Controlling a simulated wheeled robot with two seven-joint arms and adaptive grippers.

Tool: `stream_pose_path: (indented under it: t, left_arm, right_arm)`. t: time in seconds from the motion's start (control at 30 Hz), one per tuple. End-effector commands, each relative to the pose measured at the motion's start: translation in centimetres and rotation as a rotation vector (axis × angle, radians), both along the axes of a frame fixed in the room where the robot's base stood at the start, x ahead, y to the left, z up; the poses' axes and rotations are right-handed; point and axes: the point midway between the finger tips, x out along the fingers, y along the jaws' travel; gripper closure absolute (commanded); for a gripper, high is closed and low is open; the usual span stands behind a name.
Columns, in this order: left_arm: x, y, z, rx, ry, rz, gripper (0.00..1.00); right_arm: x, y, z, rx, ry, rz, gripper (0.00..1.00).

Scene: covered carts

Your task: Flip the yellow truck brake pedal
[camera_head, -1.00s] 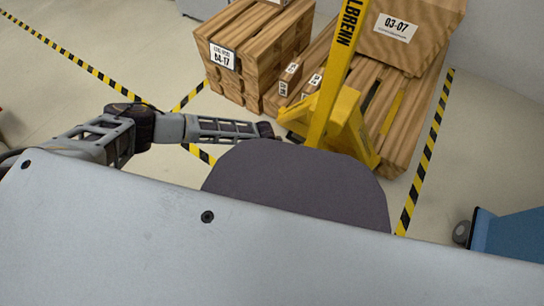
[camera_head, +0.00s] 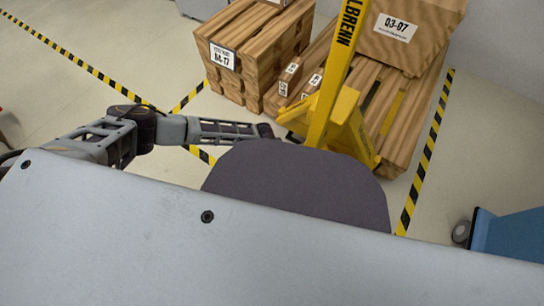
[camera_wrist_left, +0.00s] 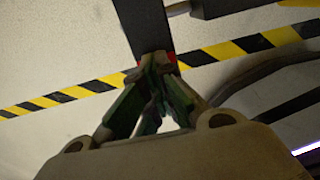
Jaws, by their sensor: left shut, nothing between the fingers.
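The yellow truck (camera_head: 345,135), a pallet truck with a tall yellow handle (camera_head: 334,85), stands ahead of me, its lower part partly hidden behind my own body. I cannot make out its brake pedal in the head view. My left arm reaches in from the left towards the truck's base, its gripper end (camera_head: 265,131) just left of the yellow frame. In the left wrist view my left gripper (camera_wrist_left: 156,62) is shut and empty. Its fingertips meet the lower end of a dark bar (camera_wrist_left: 146,25) in the picture; I cannot tell whether they touch it. My right gripper is out of view.
Wooden crates (camera_head: 250,55) and a loaded pallet (camera_head: 400,130) stand behind the truck. Black-yellow floor tape (camera_head: 425,150) runs along the right. A blue cart (camera_head: 510,235) is at the right edge. The floor at left is open.

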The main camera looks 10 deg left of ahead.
Motion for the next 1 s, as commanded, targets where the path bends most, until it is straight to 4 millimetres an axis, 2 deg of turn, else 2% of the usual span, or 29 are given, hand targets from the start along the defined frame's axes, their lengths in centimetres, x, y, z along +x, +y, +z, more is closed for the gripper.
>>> stream_pose_path:
  t: [0.67,1.0]
  left_arm:
    - [0.0,0.0,-0.6,0.001,-0.001,0.0,1.0]
    - [0.1,0.0,0.4,0.0,-0.001,0.0,1.0]
  right_arm:
    - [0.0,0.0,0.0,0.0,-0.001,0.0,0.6]
    - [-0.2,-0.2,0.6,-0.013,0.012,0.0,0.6]
